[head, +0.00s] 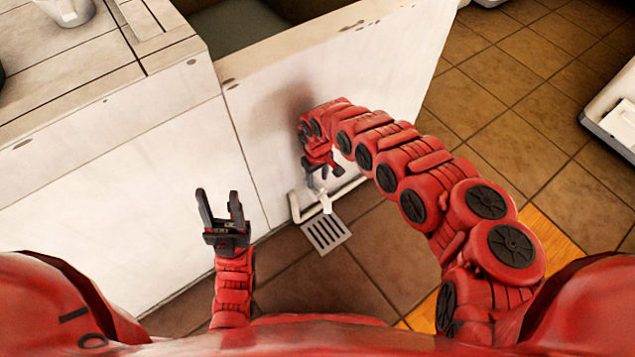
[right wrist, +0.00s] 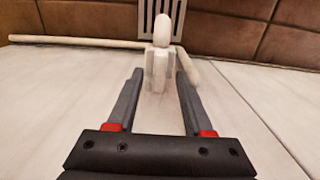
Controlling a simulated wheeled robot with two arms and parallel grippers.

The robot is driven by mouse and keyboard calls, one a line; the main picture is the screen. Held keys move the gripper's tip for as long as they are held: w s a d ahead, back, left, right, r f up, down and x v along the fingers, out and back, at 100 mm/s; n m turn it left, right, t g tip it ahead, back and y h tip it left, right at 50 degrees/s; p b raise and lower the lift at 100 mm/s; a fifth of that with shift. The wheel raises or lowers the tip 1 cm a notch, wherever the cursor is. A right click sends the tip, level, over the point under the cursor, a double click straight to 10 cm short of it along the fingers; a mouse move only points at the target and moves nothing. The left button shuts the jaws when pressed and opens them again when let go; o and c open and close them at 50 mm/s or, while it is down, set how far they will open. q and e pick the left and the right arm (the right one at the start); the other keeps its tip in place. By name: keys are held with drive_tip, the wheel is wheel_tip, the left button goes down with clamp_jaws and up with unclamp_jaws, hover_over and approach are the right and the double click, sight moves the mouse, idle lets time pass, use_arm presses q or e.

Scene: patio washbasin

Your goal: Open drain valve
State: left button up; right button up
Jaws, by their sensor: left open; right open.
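The white drain valve (head: 325,201) is low on the pale basin front, on a white pipe (head: 295,208) just above the floor grate. In the right wrist view the valve (right wrist: 162,32) has a rounded knob and a blocky body. My right gripper (head: 323,172) is open beside the basin's lower front; it also shows in the right wrist view (right wrist: 159,76). There, the valve body appears between and just beyond its fingertips; I cannot tell whether they touch. My left gripper (head: 219,200) is open and empty, away from the valve, in front of the cabinet.
The floor grate (head: 326,234) lies below the valve. The white basin front (head: 345,75) and cabinet (head: 130,190) form a wall ahead. A metal cup (head: 66,10) stands on the counter. A white unit (head: 612,115) stands at right; tiled floor between is clear.

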drive_tip(key=shift+f, duration=0.55)
drive_tip(key=shift+d, duration=0.1)
clamp_jaws()
